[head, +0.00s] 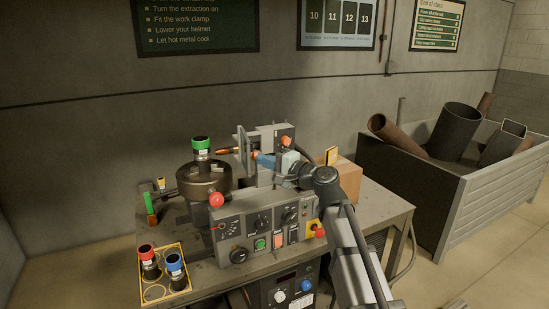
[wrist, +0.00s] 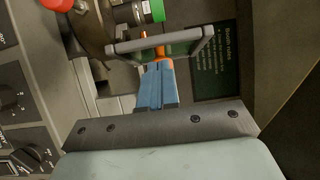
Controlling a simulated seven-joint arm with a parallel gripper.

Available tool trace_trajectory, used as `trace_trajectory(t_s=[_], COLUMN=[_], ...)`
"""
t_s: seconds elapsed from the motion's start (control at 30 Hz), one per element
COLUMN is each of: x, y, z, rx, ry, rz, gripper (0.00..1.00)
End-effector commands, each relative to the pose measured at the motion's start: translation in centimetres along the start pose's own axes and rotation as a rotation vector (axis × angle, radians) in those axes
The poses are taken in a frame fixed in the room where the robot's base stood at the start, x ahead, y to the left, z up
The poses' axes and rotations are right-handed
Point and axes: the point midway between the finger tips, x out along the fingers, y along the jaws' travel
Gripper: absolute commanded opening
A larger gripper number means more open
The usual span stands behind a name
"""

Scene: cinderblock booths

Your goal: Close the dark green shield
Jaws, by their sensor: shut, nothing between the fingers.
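The shield, a pane in a light grey frame (head: 246,148), stands upright and nearly edge-on to the head camera, above the back of the bench unit. In the wrist view its grey frame (wrist: 160,43) crosses ahead of my fingers, with a dark green pane partly visible. My gripper (head: 257,158) has blue fingers, shut and empty, just right of the shield. In the wrist view the gripper (wrist: 157,70) points at the frame; I cannot tell whether it touches. An orange-copper nozzle (head: 227,151) shows left of the shield.
A round metal fixture (head: 203,181) with a green-capped cylinder (head: 201,146) stands left of the shield. A red ball knob (head: 216,200) and control panel (head: 262,230) are in front. A tray (head: 184,291) holds red- and blue-capped cylinders. A cardboard box (head: 345,178) sits right, behind my arm.

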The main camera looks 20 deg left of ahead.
Motion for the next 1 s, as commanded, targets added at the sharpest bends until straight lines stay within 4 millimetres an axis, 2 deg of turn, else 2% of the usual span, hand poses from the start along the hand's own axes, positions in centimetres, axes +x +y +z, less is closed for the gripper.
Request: trace_trajectory(t_s=[0.03,0.33,0.67,1.0], x=[0.0,1.2,3.1,6.7], y=[0.1,0.0,0.0,0.0], z=[1.0,3.1,5.6,8.7], rx=[-0.001,-0.002,-0.002,-0.001], ry=[0.033,0.204,0.198,0.197], rz=[-0.001,-0.003,-0.001,-0.001], gripper=[0.0,0.0,0.0,0.0])
